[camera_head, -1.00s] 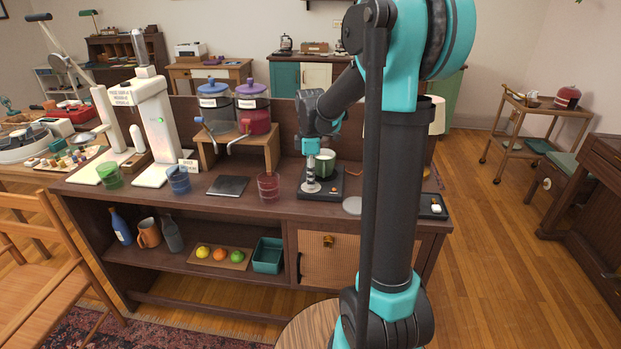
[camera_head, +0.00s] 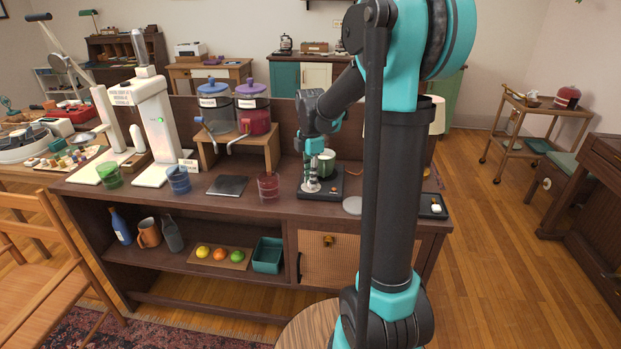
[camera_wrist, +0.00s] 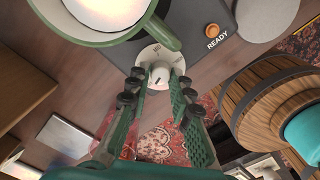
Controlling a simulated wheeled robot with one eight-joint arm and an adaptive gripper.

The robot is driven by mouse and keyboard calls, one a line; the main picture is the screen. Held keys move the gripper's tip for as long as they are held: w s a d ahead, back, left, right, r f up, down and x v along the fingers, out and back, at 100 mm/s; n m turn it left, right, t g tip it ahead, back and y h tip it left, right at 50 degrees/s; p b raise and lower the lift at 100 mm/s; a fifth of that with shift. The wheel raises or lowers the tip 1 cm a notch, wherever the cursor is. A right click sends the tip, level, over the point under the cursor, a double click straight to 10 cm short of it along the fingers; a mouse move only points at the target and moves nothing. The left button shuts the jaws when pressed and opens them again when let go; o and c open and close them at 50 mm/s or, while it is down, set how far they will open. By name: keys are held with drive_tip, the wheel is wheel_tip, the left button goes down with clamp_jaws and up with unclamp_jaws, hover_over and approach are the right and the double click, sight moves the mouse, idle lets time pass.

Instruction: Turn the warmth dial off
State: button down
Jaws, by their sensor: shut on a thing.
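The warmth dial (camera_wrist: 159,74) is a pale round knob on a white disc with small markings, at the front edge of a dark warming plate (camera_wrist: 196,20). The markings are too small to read. My gripper (camera_wrist: 160,86) has its two green fingers shut on the knob, one on each side, in the wrist view. In the head view my gripper (camera_head: 311,187) points down at the plate's front left and hides the dial. A green pot (camera_head: 326,164) with pale contents stands on the plate; its rim and handle (camera_wrist: 165,36) are close beyond the dial.
A pale round disc (camera_head: 352,205) lies right of the plate. A red glass (camera_head: 268,187) and a dark square pad (camera_head: 228,186) stand to the left on the counter.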

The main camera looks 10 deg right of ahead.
drive_tip(key=c, duration=1.3)
unclamp_jaws()
drive_tip(key=shift+c, duration=0.2)
wheel_tip(320, 180, up, 12)
drive_tip(key=shift+f, duration=0.1)
